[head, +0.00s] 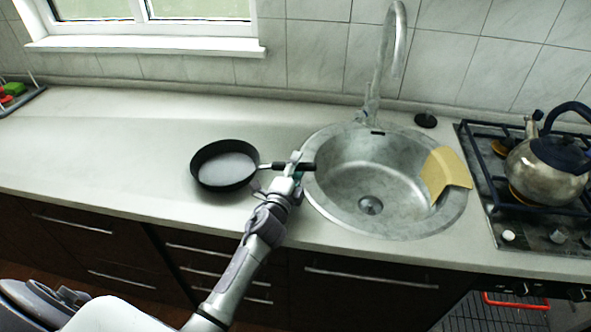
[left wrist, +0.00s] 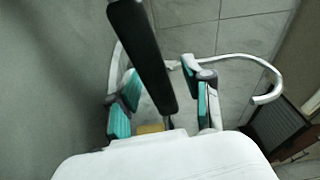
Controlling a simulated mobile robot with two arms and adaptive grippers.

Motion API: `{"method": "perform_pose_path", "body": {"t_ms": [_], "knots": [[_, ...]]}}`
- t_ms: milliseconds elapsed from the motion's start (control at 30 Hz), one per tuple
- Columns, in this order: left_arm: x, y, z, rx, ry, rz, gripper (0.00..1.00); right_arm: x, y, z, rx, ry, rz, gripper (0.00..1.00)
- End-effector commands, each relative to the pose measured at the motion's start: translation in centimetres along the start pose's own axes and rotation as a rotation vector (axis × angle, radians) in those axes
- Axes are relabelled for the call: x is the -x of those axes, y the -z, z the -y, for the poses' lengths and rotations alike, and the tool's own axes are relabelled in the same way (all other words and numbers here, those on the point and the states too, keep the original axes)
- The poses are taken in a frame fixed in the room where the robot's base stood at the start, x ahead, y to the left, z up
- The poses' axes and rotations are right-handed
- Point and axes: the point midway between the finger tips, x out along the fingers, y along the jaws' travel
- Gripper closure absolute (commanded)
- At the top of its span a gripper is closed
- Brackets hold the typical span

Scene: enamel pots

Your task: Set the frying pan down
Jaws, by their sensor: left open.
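The black frying pan (head: 224,166) sits upright on the pale counter (head: 110,150), left of the sink, and looks level. Its black handle points right, reaching the sink's left rim. My left gripper (head: 291,172) is at the handle, near the sink rim. In the left wrist view, the black handle (left wrist: 143,50) runs down between the spread fingers of my left gripper (left wrist: 160,72), with gaps at both sides. The teal finger pads are apart, so it is open around the handle. The pan's bowl is out of that view. My right gripper is not in view.
The round steel sink (head: 335,210) with a tall tap (head: 392,50) is right of the pan. A yellow cloth-like piece (head: 445,172) lies over its right rim. A kettle (head: 545,165) stands on the hob (head: 490,190).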

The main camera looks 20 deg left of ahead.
Motion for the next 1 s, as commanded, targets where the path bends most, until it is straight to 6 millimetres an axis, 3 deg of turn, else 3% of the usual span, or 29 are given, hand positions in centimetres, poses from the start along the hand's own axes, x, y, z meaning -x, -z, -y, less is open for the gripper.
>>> {"method": "perform_pose_path", "body": {"t_ms": [167, 600, 800, 1000], "knots": [[1.6, -0.1, -0.2, -0.001, -0.002, 0.001, 0.5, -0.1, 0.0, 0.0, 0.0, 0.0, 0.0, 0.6], [10.3, 0.0, -0.3, 0.0, -0.003, 0.001, 0.5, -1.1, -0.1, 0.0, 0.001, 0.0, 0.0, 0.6], [11.9, 0.0, -0.1, 0.0, 0.0, 0.0, 0.5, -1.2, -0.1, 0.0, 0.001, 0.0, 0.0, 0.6], [12.0, 0.0, 0.0, 0.0, 0.0, 0.0, 0.5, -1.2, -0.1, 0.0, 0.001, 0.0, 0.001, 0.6]]}}
